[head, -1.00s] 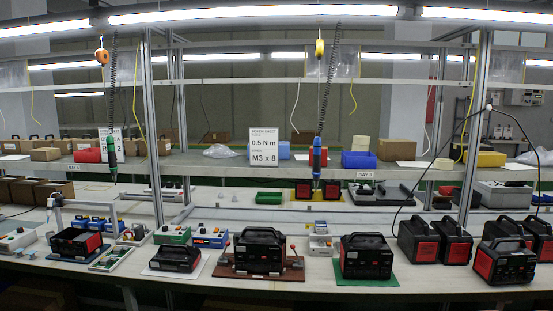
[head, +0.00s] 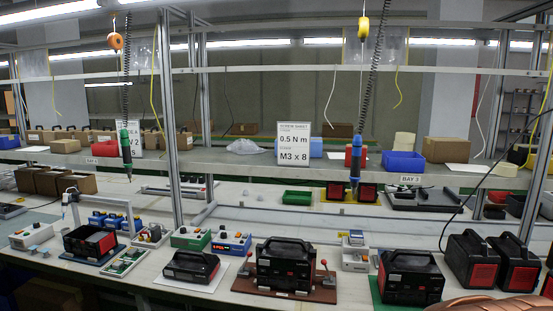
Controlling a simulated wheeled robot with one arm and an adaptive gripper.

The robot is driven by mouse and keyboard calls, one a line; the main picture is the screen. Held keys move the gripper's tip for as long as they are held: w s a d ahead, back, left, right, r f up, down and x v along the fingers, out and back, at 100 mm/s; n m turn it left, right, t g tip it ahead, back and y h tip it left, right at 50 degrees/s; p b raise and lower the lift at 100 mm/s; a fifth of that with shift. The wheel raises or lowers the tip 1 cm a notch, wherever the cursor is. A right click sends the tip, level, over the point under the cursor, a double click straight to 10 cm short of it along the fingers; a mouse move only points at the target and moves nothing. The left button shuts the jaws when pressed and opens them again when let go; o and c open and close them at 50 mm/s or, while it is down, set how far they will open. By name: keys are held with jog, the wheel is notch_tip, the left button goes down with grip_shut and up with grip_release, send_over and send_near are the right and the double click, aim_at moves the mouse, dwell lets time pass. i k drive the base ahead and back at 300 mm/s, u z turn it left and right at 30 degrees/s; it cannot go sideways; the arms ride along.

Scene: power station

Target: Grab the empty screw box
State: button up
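No box is clearly marked as the empty screw box. Candidates are a small green open tray (head: 297,199) on the bench behind the middle power station and a blue open bin (head: 403,162) on the shelf right of the "M3 x 8" sign (head: 294,150). A red bin (head: 107,149) and another blue bin (head: 9,141) stand on the shelf at left. From here I cannot tell whether any of these is empty. My gripper is not in view.
Black-and-red power stations (head: 285,268) line the bench front. Screwdrivers hang on coiled cords, one (head: 354,163) near the blue bin. Metal posts (head: 174,150) divide the bench. A blurred copper-coloured shape (head: 495,305) shows at bottom right. Cartons (head: 447,149) stand on the shelf.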

aim_at(355, 237)
jog(key=z, duration=0.3)
jog(key=i, duration=0.7)
jog(key=z, duration=0.55)
jog(key=i, duration=0.95)
jog(key=z, duration=0.15)
